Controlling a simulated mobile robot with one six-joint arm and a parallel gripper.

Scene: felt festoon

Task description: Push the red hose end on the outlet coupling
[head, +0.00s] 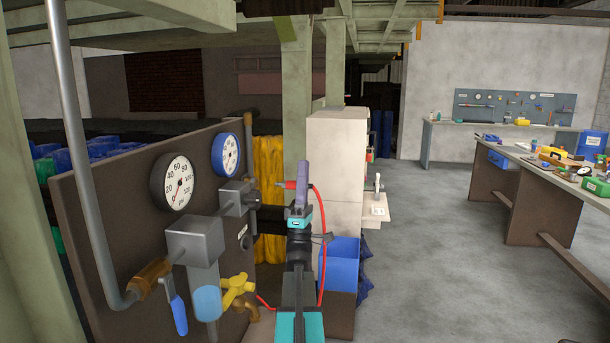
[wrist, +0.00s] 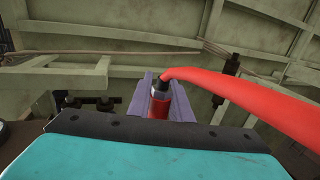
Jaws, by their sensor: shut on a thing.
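My gripper (head: 301,188) is in the middle of the head view, its purple jaws shut on the red hose end (head: 290,184). The hose end points left, toward the gauge panel. In the wrist view, the hose end (wrist: 159,104) sits between the purple jaws, with a grey metal collar and a dark part above the red. The red hose (head: 322,240) bends away to the right and hangs down. A grey pipe fitting (head: 238,197) on the panel, left of the hose end, may hold the outlet coupling; I cannot tell for sure. A gap shows between them.
The brown panel (head: 110,200) carries a white gauge (head: 179,183), a blue gauge (head: 226,154), a blue lever (head: 176,308) and a yellow tap (head: 238,288). A blue bin (head: 341,265) and a pale cabinet (head: 336,150) stand behind my arm. Open floor (head: 430,260) lies right.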

